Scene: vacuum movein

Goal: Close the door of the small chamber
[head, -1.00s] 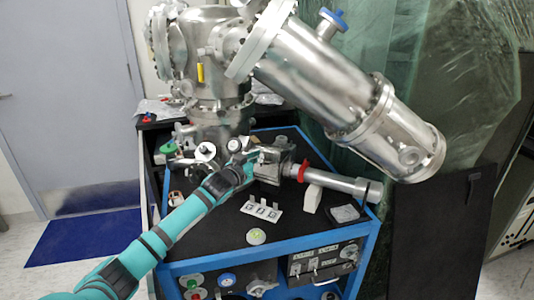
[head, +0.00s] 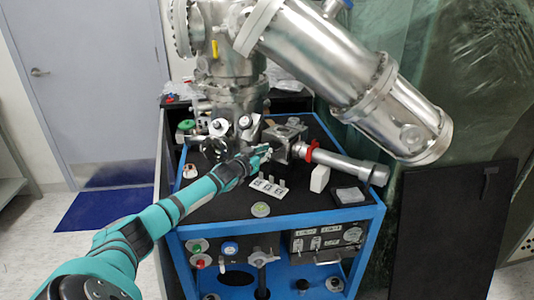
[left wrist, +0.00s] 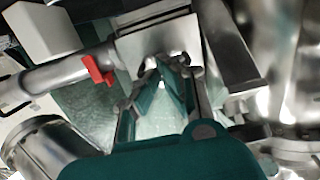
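The small chamber (head: 284,146) is a grey metal block on the black tabletop, at the left end of a horizontal metal tube. It also shows in the left wrist view as a pale metal body (left wrist: 155,45). A dark grey plate (left wrist: 226,48) stands beside it there; I cannot tell surely whether this is the door. My left gripper (head: 264,154) is at the front left of the chamber. In the wrist view its fingertips (left wrist: 164,66) are close together at the chamber's edge; contact and their opening are unclear. My right gripper is not in view.
A red-collared tube (head: 345,167) extends right from the chamber. A small white labelled stand (head: 268,187) and a white block (head: 319,178) stand in front of it. A large steel cylinder (head: 345,65) hangs above. The blue-framed cart's front has knobs and switches.

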